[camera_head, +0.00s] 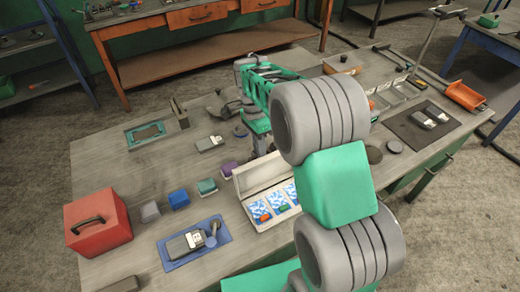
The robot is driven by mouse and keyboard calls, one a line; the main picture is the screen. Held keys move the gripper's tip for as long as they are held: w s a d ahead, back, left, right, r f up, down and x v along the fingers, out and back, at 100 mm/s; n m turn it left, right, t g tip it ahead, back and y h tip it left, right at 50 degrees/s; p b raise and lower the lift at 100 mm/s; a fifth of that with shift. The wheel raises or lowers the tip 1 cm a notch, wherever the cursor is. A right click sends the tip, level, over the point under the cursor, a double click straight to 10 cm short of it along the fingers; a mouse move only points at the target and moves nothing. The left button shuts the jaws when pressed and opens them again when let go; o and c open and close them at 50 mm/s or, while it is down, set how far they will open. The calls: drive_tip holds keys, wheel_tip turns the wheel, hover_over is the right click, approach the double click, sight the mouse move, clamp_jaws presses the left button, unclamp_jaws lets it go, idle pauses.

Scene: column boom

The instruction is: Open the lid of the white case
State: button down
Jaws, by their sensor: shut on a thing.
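The white case (272,222) sits on the workbench near the middle of the picture. Its lid (258,177) stands raised along the far side, and the inside shows blue-and-white patterned compartments with small red and green pieces. My gripper (262,150) is at the lid's upper edge, shut on the lid as far as I can see. The fingertips are small and partly hidden in this view. My arm covers the case's right side.
A red box (97,222) with a black handle stands at the left. A blue tray (180,255) holds a grey device in front. Small grey, blue, green and purple blocks lie left of the case. An orange bin (465,96) sits at the right edge.

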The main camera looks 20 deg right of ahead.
drive_tip(key=c, duration=1.5)
unclamp_jaws()
drive_tip(key=shift+r, duration=0.1)
drive_tip(key=v, duration=0.7)
drive_tip(key=shift+r, duration=0.4)
drive_tip(key=shift+w, duration=0.1)
drive_tip(key=s+r+n+t, duration=0.1)
drive_tip(key=s+n+t, duration=0.5)
drive_tip(key=s+n, duration=0.9)
drive_tip(key=shift+s+r+y, duration=0.25)
drive_tip(key=shift+s+y, duration=0.05)
drive_tip(key=shift+s, duration=0.9)
